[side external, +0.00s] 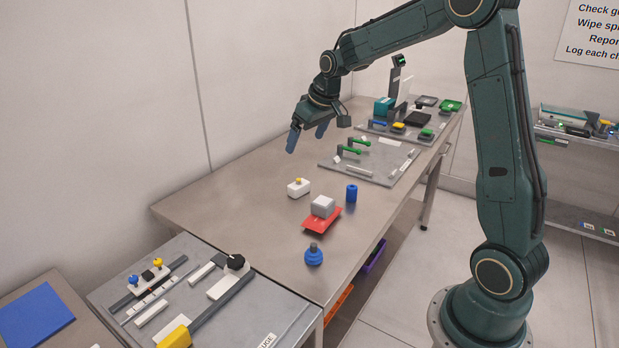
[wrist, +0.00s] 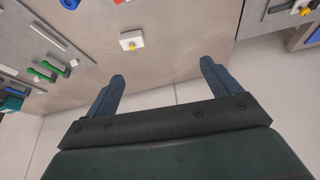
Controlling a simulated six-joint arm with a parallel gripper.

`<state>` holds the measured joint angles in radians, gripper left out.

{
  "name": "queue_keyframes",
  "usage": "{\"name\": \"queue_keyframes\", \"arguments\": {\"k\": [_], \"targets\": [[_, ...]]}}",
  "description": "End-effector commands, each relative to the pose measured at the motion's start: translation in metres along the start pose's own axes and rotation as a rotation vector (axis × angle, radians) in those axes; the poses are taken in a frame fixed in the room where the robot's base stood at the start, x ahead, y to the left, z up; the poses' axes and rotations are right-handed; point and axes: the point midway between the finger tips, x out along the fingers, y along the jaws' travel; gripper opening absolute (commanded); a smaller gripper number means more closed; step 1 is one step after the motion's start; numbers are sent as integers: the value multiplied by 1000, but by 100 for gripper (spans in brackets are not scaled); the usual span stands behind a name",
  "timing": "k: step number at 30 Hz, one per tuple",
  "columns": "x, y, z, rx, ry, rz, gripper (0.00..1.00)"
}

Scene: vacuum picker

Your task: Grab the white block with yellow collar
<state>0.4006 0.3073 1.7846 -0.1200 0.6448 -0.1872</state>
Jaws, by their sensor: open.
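In the wrist view the white block (wrist: 127,41) lies beyond the fingertips, toward the top and left of the gap's middle. My gripper (side external: 307,140) is open and empty, held above the bench behind the block in the side view. In the wrist view both blue fingers of my gripper (wrist: 162,70) are spread wide apart, touching nothing.
A board with green handles (side external: 352,150) lies farther back. The bench left of the block is clear.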

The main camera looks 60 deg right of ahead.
Motion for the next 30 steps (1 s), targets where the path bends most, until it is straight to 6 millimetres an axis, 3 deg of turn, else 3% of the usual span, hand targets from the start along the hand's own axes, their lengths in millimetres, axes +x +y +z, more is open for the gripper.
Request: {"name": "queue_keyframes", "arguments": {"k": [9,15,30], "targets": [[80,59,-16,35,-17,4,89],[113,82,-17,48,-20,4,89],[131,89,-17,51,-21,5,89]]}}
